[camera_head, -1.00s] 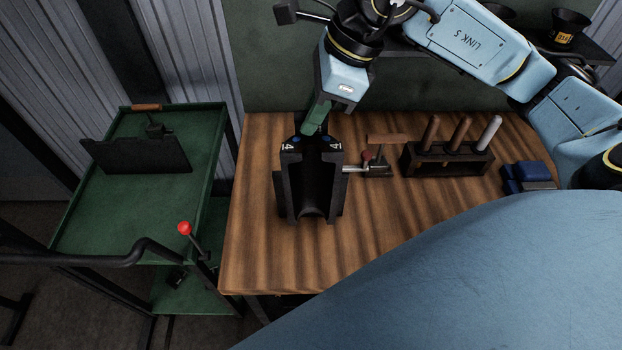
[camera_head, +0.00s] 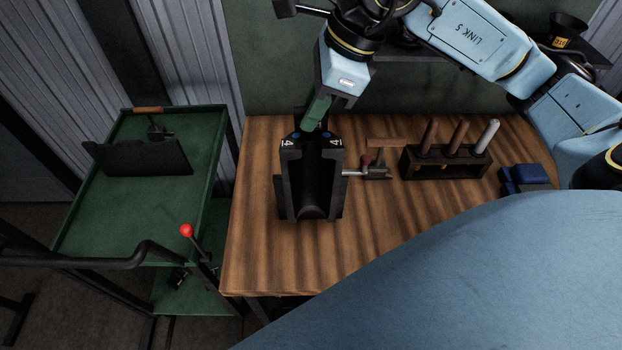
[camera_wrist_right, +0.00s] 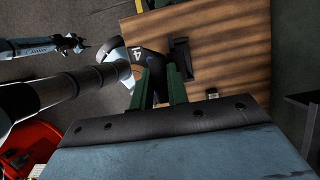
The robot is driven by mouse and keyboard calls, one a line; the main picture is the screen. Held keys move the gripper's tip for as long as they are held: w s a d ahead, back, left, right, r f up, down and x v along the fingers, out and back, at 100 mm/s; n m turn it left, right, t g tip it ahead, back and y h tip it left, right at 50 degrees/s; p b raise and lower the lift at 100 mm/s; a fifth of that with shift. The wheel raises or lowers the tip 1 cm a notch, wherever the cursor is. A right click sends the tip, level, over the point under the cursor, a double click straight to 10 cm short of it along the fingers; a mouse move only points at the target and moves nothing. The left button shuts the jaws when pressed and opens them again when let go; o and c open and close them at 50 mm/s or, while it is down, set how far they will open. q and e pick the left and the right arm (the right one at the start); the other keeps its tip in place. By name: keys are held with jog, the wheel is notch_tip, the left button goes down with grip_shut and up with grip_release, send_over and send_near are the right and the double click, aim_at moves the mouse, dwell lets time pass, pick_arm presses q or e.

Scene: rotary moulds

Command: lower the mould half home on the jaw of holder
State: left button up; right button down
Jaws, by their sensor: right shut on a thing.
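The black mould half (camera_head: 311,178) is a block with a rounded channel, pale number marks and blue dots on its top edge. In the right wrist view my green fingers (camera_wrist_right: 160,92) reach the marked mould half (camera_wrist_right: 152,57). The holder's jaw is mostly hidden behind and below the mould half, so seating is unclear. A dark arm end (camera_wrist_right: 68,43), probably my left gripper, is small at upper left.
A rack with several handled tools (camera_head: 446,163) and a blue object (camera_head: 525,178) stand to the right on the bench (camera_head: 258,255). A green cart (camera_head: 85,225) with a dark plate (camera_head: 138,158) is at left. The bench front is clear.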

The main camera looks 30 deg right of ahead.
jog(key=shift+r+p, duration=1.2)
jog(key=shift+r, duration=1.1)
